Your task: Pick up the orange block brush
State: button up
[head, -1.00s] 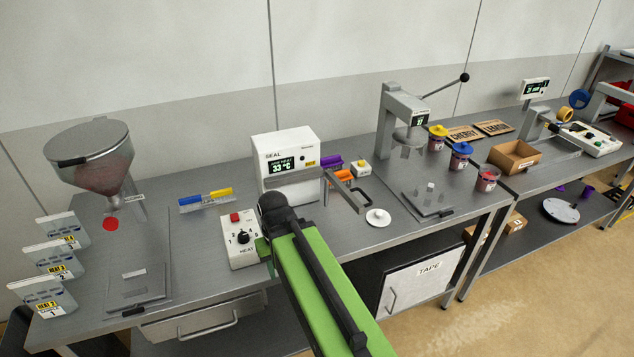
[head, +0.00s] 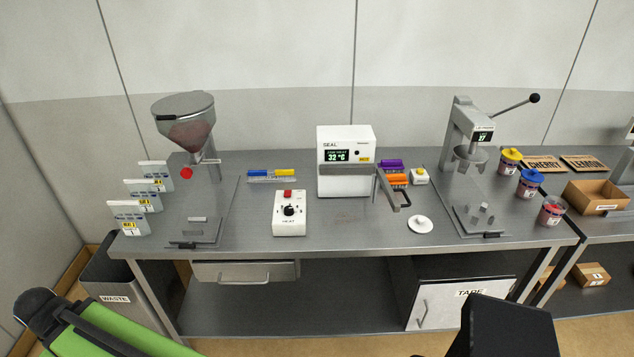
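The orange block brush (head: 398,181) lies on the steel bench just right of the white SEAL unit (head: 345,149), in front of a purple block (head: 390,164). The SEAL unit's grey lever handle runs close beside it and in front of its left end. My green arm link with its black joint shows at the lower left, well away from the brush. A dark block at the bottom right may be part of my arm. No gripper fingers can be made out, so the gripper's state does not show.
A white knob box (head: 289,212) and a round white lidded disc (head: 419,224) stand near the brush. A lever press (head: 470,140) stands to the right, a hopper (head: 186,125) to the left. The bench (head: 340,232) is bare along its front middle.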

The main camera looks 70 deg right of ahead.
aim_at(398, 180)
jog(key=u, duration=0.75)
jog(key=k, duration=2.4)
jog(key=z, duration=1.2)
jog(key=i, duration=0.95)
jog(key=u, duration=0.05)
